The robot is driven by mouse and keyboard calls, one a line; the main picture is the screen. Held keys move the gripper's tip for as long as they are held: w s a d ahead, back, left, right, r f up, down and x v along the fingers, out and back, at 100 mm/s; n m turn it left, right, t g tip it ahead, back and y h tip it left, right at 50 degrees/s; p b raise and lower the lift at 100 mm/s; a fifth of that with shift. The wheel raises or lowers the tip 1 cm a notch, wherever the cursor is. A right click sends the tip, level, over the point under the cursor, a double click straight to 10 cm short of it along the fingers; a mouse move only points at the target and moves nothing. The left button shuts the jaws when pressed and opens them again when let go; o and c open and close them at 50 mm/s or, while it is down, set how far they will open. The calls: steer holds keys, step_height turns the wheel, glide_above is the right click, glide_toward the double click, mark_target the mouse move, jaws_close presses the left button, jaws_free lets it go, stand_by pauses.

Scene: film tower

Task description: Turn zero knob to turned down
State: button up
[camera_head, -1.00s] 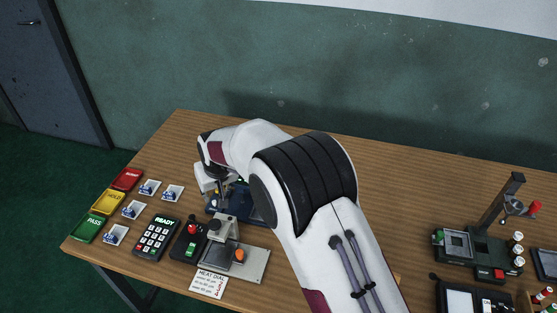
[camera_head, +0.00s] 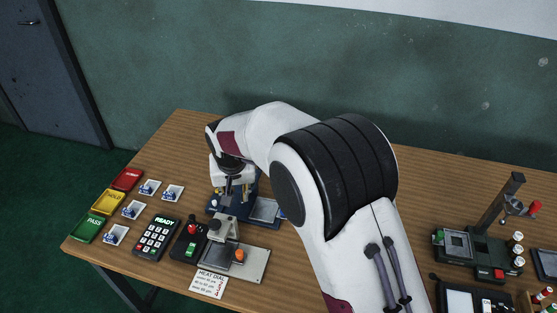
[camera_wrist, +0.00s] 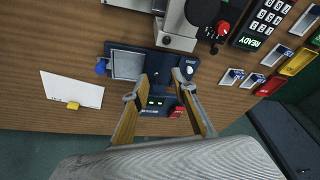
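A dark blue device lies under my gripper, and its base (camera_head: 283,213) shows in the head view. In the wrist view its base (camera_wrist: 111,50) carries a square grey plate (camera_wrist: 127,65), a small display with green digits (camera_wrist: 157,102) and a red part (camera_wrist: 178,112). A pale round knob (camera_wrist: 189,70) sits by one fingertip; I cannot tell whether it is the zero knob, or its setting. My gripper (camera_wrist: 155,86) is open above the device, with its fingers apart and nothing seen between them. My gripper (camera_head: 232,190) is partly hidden by its own wrist in the head view.
A grey press with an orange knob (camera_head: 239,256), a control box with a red knob (camera_head: 191,229) and a keypad reading READY (camera_head: 156,239) stand close in front. Coloured trays (camera_head: 107,203) and several small slides lie left. Another device (camera_head: 480,252) stands right.

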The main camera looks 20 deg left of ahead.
steer(key=w+d+r+m+t, duration=0.1)
steer(key=d+r+m, duration=0.1)
steer(key=d+r, duration=0.9)
steer(key=shift+w+d+r+m+t+h, duration=0.15)
steer(key=shift+w+r+m+t+h, duration=0.2)
steer(key=shift+r, duration=0.85)
steer(key=s+a+f+n+y, duration=0.1)
steer(key=a+f+n, duration=0.3)
steer(key=a+f, duration=1.1)
steer(key=a, duration=0.4)
